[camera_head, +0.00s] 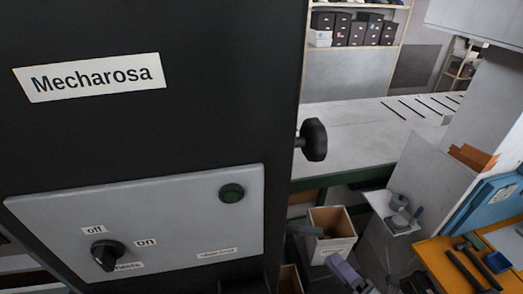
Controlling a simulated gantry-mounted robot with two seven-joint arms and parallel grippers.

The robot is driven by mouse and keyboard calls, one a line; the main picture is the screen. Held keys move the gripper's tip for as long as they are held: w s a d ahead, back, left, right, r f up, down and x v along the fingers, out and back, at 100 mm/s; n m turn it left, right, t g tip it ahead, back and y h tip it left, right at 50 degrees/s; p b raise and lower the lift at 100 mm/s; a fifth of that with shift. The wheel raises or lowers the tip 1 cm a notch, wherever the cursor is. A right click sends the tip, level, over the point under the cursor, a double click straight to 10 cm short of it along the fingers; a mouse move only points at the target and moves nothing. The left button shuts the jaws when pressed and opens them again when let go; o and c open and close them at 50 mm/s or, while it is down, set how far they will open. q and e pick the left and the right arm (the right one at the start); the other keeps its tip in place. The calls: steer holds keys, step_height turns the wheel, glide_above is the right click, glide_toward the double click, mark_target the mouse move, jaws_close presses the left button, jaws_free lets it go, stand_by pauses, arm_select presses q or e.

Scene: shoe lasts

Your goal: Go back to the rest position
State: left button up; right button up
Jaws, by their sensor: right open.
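My right gripper (343,268) shows small and partly cut off at the bottom of the head view, as a grey-lavender shape in front of the cardboard box. It is open, and I see nothing held in it. It is apart from the black machine on its left. My left gripper is not in view.
A black machine labelled Mecharosa (215,125) fills the left, with a grey switch panel (170,220) and a black knob (314,140) on its side. An open cardboard box (332,245) stands below a pale table (350,145). An orange bench with tools (450,262) is at right.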

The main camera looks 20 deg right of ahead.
step_height(320, 180, up, 5)
steer(key=m+t+h+p, duration=0.1)
steer(key=m+h+p, duration=0.2)
steer(key=w+a+f+m+g+h+p, duration=0.1)
steer(key=a+f+m+g+h+p, duration=0.1)
steer(key=a+m+g+p, duration=0.6)
steer(key=s+a+f+m+g+b, duration=0.1)
steer(key=s+f+m+g+b, duration=0.2)
steer(key=s+f+m+g, duration=0.5)
steer(key=s+m+g, duration=0.2)
steer(key=s+m, duration=0.1)
steer(key=s, duration=0.1)
steer(key=shift+s+a+f, duration=0.2)
steer(key=shift+a+f, duration=0.15)
stand_by(1.0)
